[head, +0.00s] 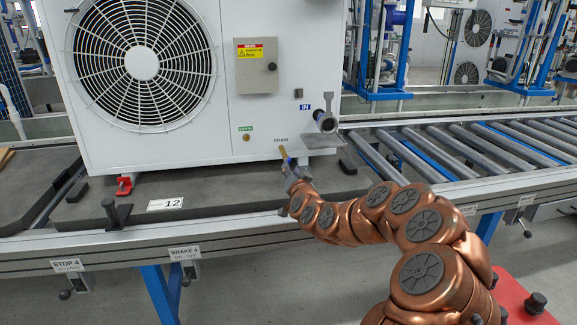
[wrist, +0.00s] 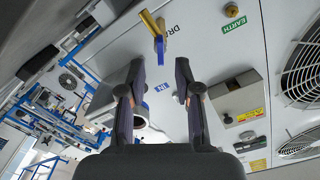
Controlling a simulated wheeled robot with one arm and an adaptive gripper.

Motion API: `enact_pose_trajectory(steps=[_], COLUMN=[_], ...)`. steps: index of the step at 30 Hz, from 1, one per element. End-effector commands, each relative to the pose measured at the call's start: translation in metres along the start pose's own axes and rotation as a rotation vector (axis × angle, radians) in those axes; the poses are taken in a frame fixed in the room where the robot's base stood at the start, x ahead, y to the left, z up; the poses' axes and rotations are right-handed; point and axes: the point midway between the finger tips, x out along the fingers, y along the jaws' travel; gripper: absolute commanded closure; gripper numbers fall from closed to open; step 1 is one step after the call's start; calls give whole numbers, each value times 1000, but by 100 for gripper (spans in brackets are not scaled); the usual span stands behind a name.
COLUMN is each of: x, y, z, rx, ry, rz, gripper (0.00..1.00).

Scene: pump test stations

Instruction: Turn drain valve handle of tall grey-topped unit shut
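The white unit (head: 190,150) with a large fan grille stands on the conveyor; its top is out of view. Its drain valve, low beside the "DRAIN" label, shows in the wrist view as a brass body (wrist: 150,22) with a blue handle (wrist: 160,48). In the wrist view my gripper (wrist: 160,68) is open, fingers apart. The handle lies in line with the gap, around the fingertips; I cannot tell whether they touch it.
A yellow-labelled box (head: 256,66) and earth terminal (head: 246,137) are on the panel. The conveyor's front rail (head: 220,232) runs below my arm. Rollers (head: 470,150) lie bare to the right.

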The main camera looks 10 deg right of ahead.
Motion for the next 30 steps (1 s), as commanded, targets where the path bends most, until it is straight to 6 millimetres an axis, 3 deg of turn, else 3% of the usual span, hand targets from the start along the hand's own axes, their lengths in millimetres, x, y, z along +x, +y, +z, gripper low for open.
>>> enact_pose_trajectory(steps=[15, 30], x=[38, 45], y=[0, 0], z=[0, -1], rx=[-2, -1], ry=[2, 0], rz=[-1, 0], gripper=[67, 67])
